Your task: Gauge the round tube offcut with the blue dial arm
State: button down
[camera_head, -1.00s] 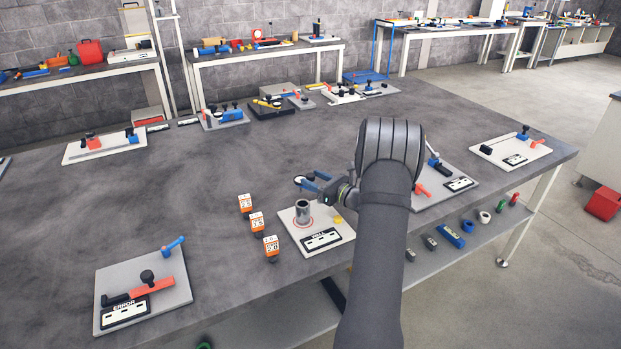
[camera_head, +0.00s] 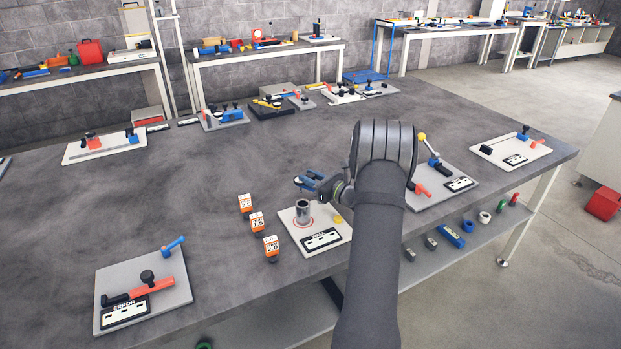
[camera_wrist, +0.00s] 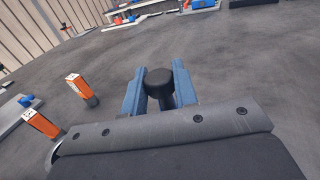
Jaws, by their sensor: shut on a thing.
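The round tube offcut (camera_head: 303,208) is a short grey metal tube. It stands upright inside a red ring on a white plate (camera_head: 288,218) with a black and white label strip. My gripper (camera_head: 312,182) is just behind and above the tube, apart from it. In the wrist view, the blue fingers of my gripper (camera_wrist: 160,88) are closed around a black knob (camera_wrist: 159,79). The knob seems to belong to the blue dial arm, whose small round dial (camera_head: 298,181) shows at the left of the fingers. The fingers hide most of the arm.
Orange and white numbered blocks (camera_head: 257,221) stand left of the plate; they also show in the wrist view (camera_wrist: 78,86). A yellow button (camera_head: 337,219) is on the plate's right. Another fixture (camera_head: 130,308) is front left. The table's middle left is clear.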

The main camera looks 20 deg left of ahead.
jog(key=shift+n+g, duration=0.3)
jog(key=shift+g, duration=0.2)
jog(key=n+g, duration=0.1)
jog(key=g, duration=0.1)
jog(key=s+n+g+y, duration=0.1)
jog(key=n+g, duration=0.2)
jog(key=g, duration=0.2)
jog(key=shift+s+n, duration=0.3)
jog(key=shift+s+d+n+g+h, duration=0.15)
jog(key=shift+s+n+g+h, duration=0.15)
jog(key=shift+n+g, duration=0.75)
jog(key=shift+s+d+n+g+h, duration=0.1)
jog(key=shift+s+n+g+h, duration=0.2)
jog(key=shift+n+g, duration=0.8)
jog(key=shift+s+d+n+g+h, duration=0.25)
jog(key=shift+n+g, duration=0.2)
jog(key=shift+g, duration=1.2)
jog(key=shift+a+h, duration=0.1)
jog(key=shift+h, duration=0.15)
jog(key=c, duration=1.2)
grip_release()
